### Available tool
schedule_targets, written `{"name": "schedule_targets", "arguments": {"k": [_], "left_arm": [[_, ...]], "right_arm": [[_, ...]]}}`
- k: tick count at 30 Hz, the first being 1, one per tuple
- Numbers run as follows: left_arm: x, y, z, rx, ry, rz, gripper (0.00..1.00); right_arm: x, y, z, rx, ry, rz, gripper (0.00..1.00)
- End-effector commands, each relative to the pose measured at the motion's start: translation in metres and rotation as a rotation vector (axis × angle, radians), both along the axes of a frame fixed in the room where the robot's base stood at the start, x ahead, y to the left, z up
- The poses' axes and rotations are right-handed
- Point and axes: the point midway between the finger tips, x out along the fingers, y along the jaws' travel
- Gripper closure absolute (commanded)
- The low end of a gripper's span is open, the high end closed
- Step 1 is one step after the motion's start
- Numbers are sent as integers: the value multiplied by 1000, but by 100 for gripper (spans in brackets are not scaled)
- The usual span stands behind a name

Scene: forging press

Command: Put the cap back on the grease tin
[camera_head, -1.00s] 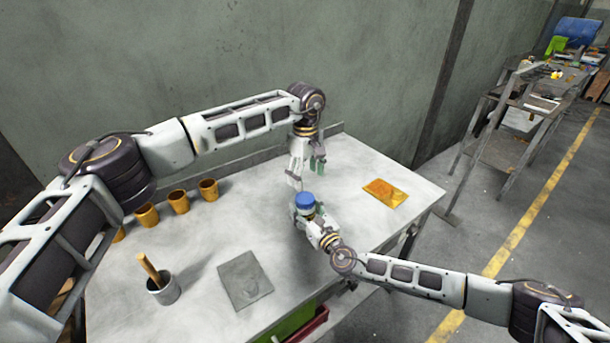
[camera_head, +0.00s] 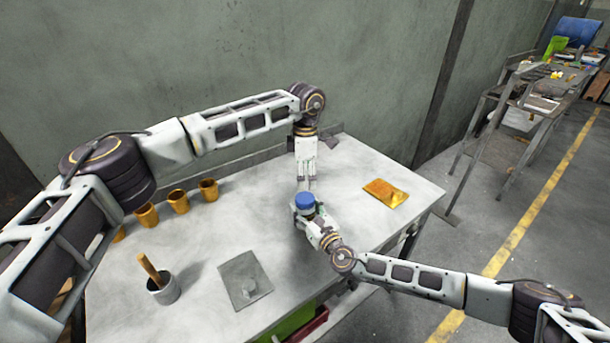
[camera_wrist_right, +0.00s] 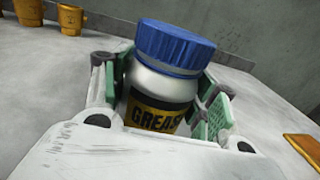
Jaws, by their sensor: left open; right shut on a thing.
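The grease tin (camera_wrist_right: 158,105) is a white jar with a yellow and black label, and my right gripper (camera_head: 304,213) is shut around its body. The blue cap (camera_wrist_right: 174,45) sits on top of the tin; a thin pale-blue band shows under its rim, and I cannot tell how tight it is. The cap also shows in the head view (camera_head: 305,200). The tin leans slightly in the wrist view. My left gripper (camera_head: 306,184) is open and empty, pointing down just behind the cap in the head view; its fingertips are partly hidden, and I cannot tell if they touch it.
Several orange cups (camera_head: 178,201) stand along the back left of the grey table (camera_head: 215,240). A grey pot (camera_head: 164,291) with a wooden handle and a flat grey plate (camera_head: 243,278) are at the front. An orange plate (camera_head: 386,193) lies at the right.

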Motion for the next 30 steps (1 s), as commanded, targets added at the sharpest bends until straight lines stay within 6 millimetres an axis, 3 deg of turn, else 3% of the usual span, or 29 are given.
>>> {"name": "schedule_targets", "arguments": {"k": [30], "left_arm": [[-1,1,0,-3,13,824,29]], "right_arm": [[0,0,0,0,-1,0,100]]}}
